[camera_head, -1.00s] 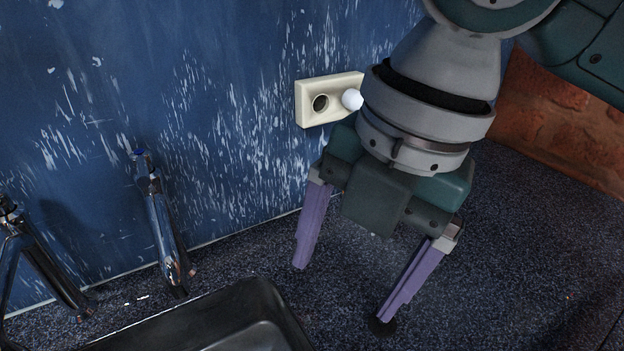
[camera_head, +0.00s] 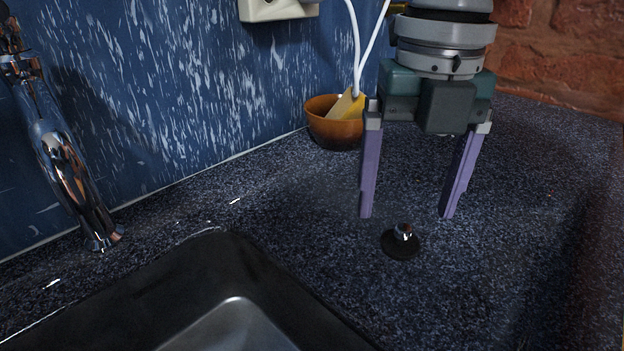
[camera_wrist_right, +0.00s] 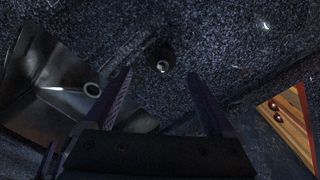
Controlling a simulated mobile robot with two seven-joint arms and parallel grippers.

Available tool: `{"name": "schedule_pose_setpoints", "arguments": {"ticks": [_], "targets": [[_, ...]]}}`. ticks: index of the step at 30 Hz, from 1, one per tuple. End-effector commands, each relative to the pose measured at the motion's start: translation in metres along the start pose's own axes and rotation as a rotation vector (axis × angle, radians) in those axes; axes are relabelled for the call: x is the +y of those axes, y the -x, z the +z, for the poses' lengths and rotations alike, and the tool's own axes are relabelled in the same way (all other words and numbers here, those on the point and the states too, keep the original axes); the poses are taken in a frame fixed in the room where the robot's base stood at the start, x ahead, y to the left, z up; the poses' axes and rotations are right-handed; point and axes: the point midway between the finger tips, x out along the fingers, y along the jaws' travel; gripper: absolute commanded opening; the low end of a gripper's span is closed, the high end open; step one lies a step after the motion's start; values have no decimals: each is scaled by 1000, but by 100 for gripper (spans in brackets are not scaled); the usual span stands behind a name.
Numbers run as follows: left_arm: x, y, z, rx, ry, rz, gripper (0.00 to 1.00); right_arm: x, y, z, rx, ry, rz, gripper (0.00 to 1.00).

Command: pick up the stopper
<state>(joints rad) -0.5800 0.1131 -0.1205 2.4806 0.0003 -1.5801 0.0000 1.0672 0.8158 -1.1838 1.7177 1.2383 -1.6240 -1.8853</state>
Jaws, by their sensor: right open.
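The stopper (camera_head: 401,241) is a small black disc with a shiny metal knob, lying on the dark speckled countertop right of the sink. My right gripper (camera_head: 409,214) is open and empty, pointing down, with its two purple fingers spread behind and above the stopper. In the right wrist view the stopper (camera_wrist_right: 160,58) lies ahead of the gap between the fingertips of my right gripper (camera_wrist_right: 160,75), apart from both. My left gripper is in neither view.
A black sink (camera_head: 215,260) lies at the lower left, with a chrome faucet (camera_head: 68,165) behind it. An orange bowl (camera_head: 333,132) with a yellowish item stands near the blue wall, by white cables (camera_head: 357,50). The counter right of the stopper is clear.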

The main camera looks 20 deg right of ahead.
Motion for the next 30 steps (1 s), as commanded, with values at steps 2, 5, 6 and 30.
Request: {"name": "schedule_pose_setpoints", "arguments": {"ticks": [2,5,6,30], "targets": [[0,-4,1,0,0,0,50,-3,-14,1,2,-1,-4,89],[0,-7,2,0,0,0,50,-5,-31,2,2,-2,-3,89],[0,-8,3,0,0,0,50,-4,-36,2,2,-2,-3,89],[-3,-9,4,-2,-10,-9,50,-4,-46,2,-1,0,-1,40]]}}
